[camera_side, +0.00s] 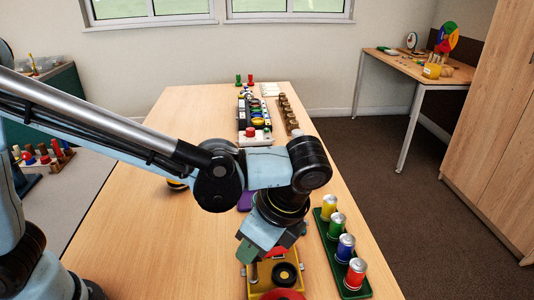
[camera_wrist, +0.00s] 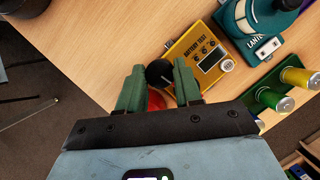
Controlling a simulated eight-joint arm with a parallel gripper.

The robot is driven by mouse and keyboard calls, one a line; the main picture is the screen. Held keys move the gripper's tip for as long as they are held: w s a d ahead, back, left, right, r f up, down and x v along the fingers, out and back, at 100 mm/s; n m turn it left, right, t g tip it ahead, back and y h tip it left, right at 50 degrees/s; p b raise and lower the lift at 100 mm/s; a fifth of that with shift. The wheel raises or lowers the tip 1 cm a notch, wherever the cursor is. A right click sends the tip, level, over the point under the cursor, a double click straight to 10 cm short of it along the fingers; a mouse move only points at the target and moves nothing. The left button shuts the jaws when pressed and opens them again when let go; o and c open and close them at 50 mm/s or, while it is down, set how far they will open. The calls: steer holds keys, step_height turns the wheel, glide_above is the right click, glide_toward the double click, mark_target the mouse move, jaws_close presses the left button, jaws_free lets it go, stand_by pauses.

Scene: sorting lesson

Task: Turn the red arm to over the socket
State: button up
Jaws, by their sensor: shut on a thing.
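My gripper (camera_wrist: 160,86) has its two green fingers on either side of a red piece, which I take to be the red arm (camera_wrist: 156,99), and a black round knob (camera_wrist: 159,72). The fingers hide much of both. A yellow battery tester (camera_wrist: 190,47) with a small display lies just beyond the fingertips. In the side view my gripper (camera_side: 262,243) points down over the yellow tester (camera_side: 253,282), with a bit of red beside the fingers. A black round part (camera_side: 286,273) shows on the tester there. I cannot tell which part is the socket.
A green tray (camera_side: 330,258) with several coloured cells stands to the right. A teal lantern (camera_wrist: 255,27) is near the tester in the wrist view. Several small items line the far table (camera_side: 180,110). The table's left side is mostly clear.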

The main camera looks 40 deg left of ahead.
steer(key=shift+m, duration=0.5)
steer(key=o, duration=1)
steer(key=shift+r, duration=0.1)
steer(key=v, duration=1.2)
steer(key=shift+s, duration=0.25)
steer(key=shift+a, duration=0.1)
steer(key=a+f+n+t+h, duration=0.1)
steer(key=a+f+n+t, duration=0.1)
steer(key=a+n, duration=0.3)
steer(key=a+f+n+t+h, duration=0.2)
steer(key=a+n, duration=0.4)
steer(key=a, duration=0.4)
steer(key=a+f+n+t+h, duration=0.1)
steer(key=a+f+n+t, duration=0.2)
steer(key=a+n, duration=0.3)
steer(key=shift+w+a+f+t+h, duration=0.15)
steer(key=shift+a+t, duration=0.1)
steer(key=shift+a, duration=0.2)
steer(key=shift+w+a+f+t+h, duration=0.15)
steer(key=shift+a+t, duration=0.1)
steer(key=shift+a, duration=0.25)
